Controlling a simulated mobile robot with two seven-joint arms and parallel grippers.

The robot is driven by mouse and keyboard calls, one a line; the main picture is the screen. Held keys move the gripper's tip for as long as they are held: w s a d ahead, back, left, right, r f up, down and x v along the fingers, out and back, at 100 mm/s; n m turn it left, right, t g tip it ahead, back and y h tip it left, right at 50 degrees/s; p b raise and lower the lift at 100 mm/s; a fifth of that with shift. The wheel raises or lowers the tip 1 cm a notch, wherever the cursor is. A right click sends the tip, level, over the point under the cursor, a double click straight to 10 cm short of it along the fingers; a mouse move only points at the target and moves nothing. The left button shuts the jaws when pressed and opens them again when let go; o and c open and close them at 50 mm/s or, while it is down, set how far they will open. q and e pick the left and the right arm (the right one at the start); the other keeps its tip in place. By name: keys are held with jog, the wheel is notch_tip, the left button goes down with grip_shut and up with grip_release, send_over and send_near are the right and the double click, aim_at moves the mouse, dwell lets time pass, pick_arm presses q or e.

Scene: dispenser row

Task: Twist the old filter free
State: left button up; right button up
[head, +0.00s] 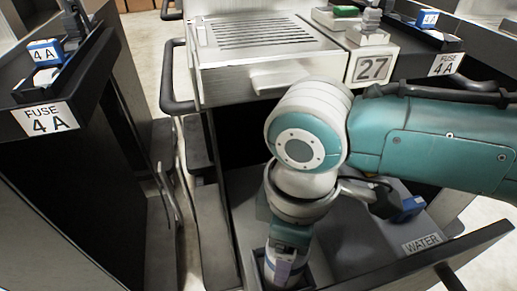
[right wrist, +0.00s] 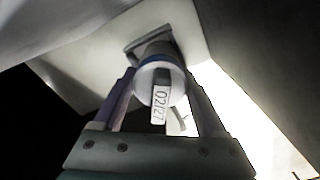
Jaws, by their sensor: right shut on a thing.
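The old filter (right wrist: 158,88) is a white cylinder with a blue band and a tag (right wrist: 160,104) reading 02/27. In the right wrist view it sits between the two fingers of my right gripper (right wrist: 160,82), which is shut on it. My arm hides part of the area. My left gripper is not in view.
A pale machine (head: 265,45) with a grille and a 27 plate (head: 373,67) stands behind. Below it is an open bay with a WATER label (head: 422,244) and a blue item (head: 408,208). FUSE 4A stations (head: 48,120) flank both sides.

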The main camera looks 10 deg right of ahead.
jog(key=m+b, duration=0.1)
jog(key=m, duration=0.4)
jog(key=shift+f+b, duration=0.2)
jog(key=shift+b, duration=0.15)
jog(key=shift+r+m, duration=0.15)
jog(key=shift+m, duration=0.35)
jog(key=shift+r+p, duration=0.25)
jog(key=shift+p, duration=0.3)
jog(key=shift+m+p, duration=0.85)
jog(key=shift+m, duration=0.25)
jog(key=shift+m+p, duration=0.75)
jog(key=shift+m, duration=0.15)
jog(key=shift+f+m+p, duration=0.15)
jog(key=shift+m+p, duration=0.35)
jog(key=shift+m, duration=0.4)
